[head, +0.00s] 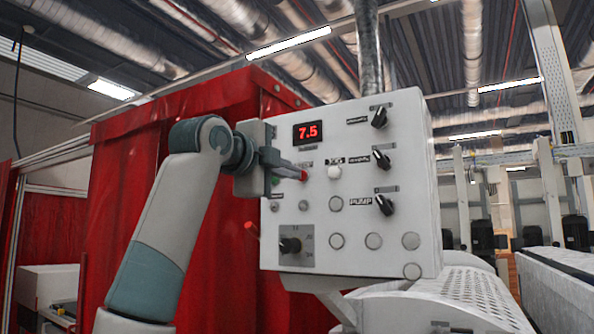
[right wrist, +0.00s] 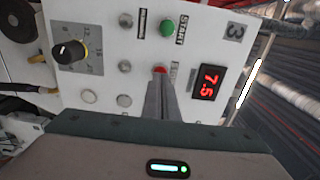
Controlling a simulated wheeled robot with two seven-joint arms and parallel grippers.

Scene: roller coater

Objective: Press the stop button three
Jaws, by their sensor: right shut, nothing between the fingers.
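The white control panel (head: 390,240) fills the middle of the head view. My right gripper (head: 297,172) comes in from the left, shut and empty, its fingertips at the red stop button (head: 303,175). In the right wrist view the red button (right wrist: 160,70) shows right at the tips of the shut fingers (right wrist: 161,82), partly covered by them. Whether the tips touch or press it I cannot tell. My left gripper is not in view.
A red display (head: 308,132) reads 7.5 above the button. Black knobs (head: 381,159) stick out on the panel's right side, and another knob (head: 290,245) sits lower left. A white button (head: 334,172) is just right of the red one. A red curtain (head: 215,250) hangs behind.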

